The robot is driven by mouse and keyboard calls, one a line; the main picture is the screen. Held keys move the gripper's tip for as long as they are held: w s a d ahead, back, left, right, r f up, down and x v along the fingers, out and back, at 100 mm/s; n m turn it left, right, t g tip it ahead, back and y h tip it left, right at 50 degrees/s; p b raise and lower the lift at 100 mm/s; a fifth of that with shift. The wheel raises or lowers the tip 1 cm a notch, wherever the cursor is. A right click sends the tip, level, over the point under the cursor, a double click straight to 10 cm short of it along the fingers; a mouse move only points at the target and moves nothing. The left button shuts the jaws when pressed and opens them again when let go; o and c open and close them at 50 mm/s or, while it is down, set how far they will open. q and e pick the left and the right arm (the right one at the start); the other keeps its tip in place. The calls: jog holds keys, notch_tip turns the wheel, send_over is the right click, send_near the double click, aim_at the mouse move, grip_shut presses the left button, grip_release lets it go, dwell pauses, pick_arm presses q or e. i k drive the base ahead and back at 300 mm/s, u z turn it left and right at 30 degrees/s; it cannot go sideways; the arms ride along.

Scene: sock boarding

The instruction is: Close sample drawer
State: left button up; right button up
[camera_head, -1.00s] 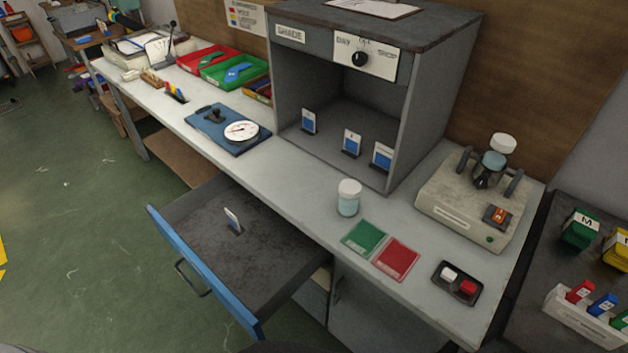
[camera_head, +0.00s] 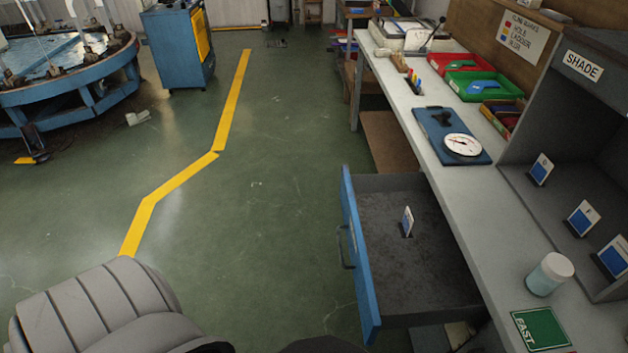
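The sample drawer (camera_head: 359,265) is pulled out from under the bench, in the lower middle of the head view. It has a blue front panel with a dark bar handle (camera_head: 344,247) facing left over the floor. A small white and blue card (camera_head: 407,221) stands upright inside it, and the rest of the visible drawer floor is bare. A grey ribbed part of my own arm shows at the bottom left. Neither of my grippers is in view.
The bench top (camera_head: 450,185) holds a blue board with a dial (camera_head: 462,145), red and green trays, a lidded jar (camera_head: 549,274), a green FAST card (camera_head: 540,329) and the shade box (camera_head: 589,85). Green floor with a yellow line (camera_head: 182,177) is open left of the drawer.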

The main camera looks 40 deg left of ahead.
aim_at(425, 279)
jog(key=u, duration=0.9)
jog(key=k, duration=0.5)
jog(key=u, duration=0.95)
jog(key=i, duration=0.75)
jog(key=z, duration=2.25)
